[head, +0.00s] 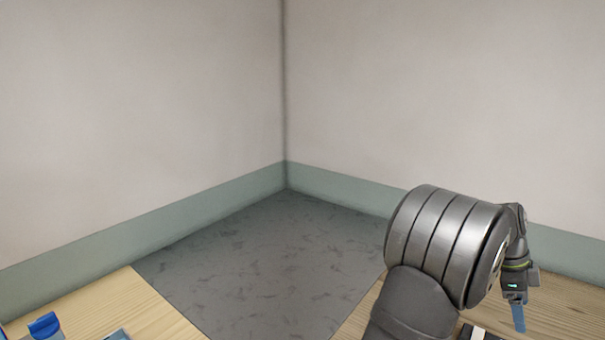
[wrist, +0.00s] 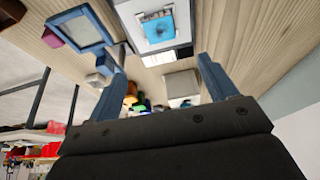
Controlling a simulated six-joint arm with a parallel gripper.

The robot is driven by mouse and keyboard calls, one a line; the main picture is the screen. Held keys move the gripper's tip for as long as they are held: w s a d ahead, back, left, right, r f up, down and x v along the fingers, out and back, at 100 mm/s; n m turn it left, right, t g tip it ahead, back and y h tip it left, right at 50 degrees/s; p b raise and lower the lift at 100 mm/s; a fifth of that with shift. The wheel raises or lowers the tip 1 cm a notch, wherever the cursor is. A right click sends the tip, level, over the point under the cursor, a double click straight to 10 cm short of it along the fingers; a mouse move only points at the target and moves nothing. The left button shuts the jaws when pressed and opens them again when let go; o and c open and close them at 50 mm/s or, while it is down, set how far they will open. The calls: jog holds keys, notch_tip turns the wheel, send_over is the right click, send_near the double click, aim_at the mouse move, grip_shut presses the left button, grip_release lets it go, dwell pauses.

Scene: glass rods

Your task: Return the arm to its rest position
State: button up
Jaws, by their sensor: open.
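My gripper (head: 518,316) hangs at the lower right in the head view, at the end of my grey arm, with a blue finger pointing down over the wooden table. In the wrist view my gripper (wrist: 157,60) shows two blue fingers spread wide apart, with nothing held between them. The fingers point toward a wooden surface bearing several objects. I cannot pick out any glass rod in either view.
In the wrist view there are a blue-rimmed tray (wrist: 107,30), a white device with a blue square (wrist: 160,28), a pale box (wrist: 181,84) and several small coloured items. In the head view a blue object (head: 45,325) stands lower left; grey floor (head: 280,260) is clear.

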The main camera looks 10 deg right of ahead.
jog(key=x, duration=1.4)
jog(key=shift+s+f, duration=0.1)
jog(key=shift+f, duration=0.15)
jog(key=shift+d+r, duration=0.1)
jog(key=shift+r, duration=0.55)
